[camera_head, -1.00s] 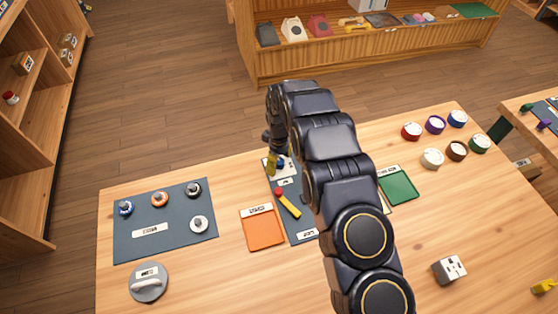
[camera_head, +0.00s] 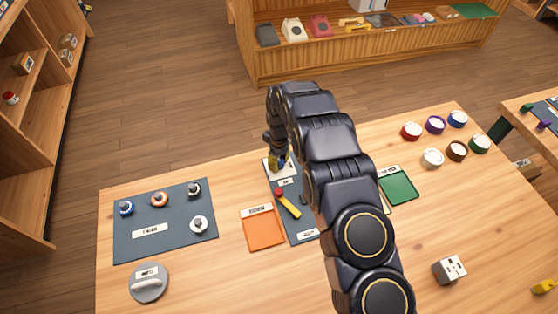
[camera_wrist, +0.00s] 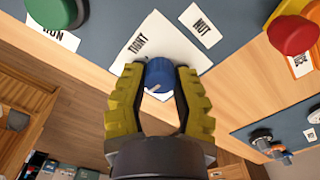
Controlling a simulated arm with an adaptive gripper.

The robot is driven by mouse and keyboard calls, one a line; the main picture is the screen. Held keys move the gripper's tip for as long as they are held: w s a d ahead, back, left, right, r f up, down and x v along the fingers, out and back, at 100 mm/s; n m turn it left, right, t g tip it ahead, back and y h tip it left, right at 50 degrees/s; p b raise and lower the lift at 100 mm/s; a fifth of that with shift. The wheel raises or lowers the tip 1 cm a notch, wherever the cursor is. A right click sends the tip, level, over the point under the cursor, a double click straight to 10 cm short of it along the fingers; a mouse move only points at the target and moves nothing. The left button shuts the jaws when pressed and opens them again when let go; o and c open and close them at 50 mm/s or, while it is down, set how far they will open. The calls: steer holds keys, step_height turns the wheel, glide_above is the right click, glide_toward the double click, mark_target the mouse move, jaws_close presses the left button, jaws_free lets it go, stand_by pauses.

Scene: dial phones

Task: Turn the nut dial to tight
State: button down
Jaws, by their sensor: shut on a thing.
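The blue nut dial (camera_wrist: 158,73) sits on a white plate (camera_wrist: 174,45) marked TIGHT, with a NUT label (camera_wrist: 200,25) beside it. My gripper (camera_wrist: 159,80) has its two yellow fingers shut on the dial, one on each side. A small pale mark shows on the dial's near face, on the side away from the printed word TIGHT. In the head view my gripper (camera_head: 278,163) is down at the white plate (camera_head: 268,171) at the table's far edge. The fingers partly cover the dial there.
A red-and-yellow lever (camera_head: 289,204) lies close by on the dark mat (camera_head: 299,225). An orange tray (camera_head: 262,230) is to its left and a green tray (camera_head: 399,188) to the right. A dark board (camera_head: 165,246) with several knobs is at left.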

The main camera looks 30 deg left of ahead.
steer(key=m, duration=0.3)
steer(key=shift+f+m, duration=0.15)
steer(key=shift+m, duration=0.25)
steer(key=m, duration=0.4)
steer(key=shift+m, duration=0.3)
steer(key=m, duration=0.3)
steer(key=shift+d+m, duration=0.1)
steer(key=shift+m, duration=2.1)
steer(key=c, duration=0.7)
jaws_free()
steer(key=shift+c, duration=0.2)
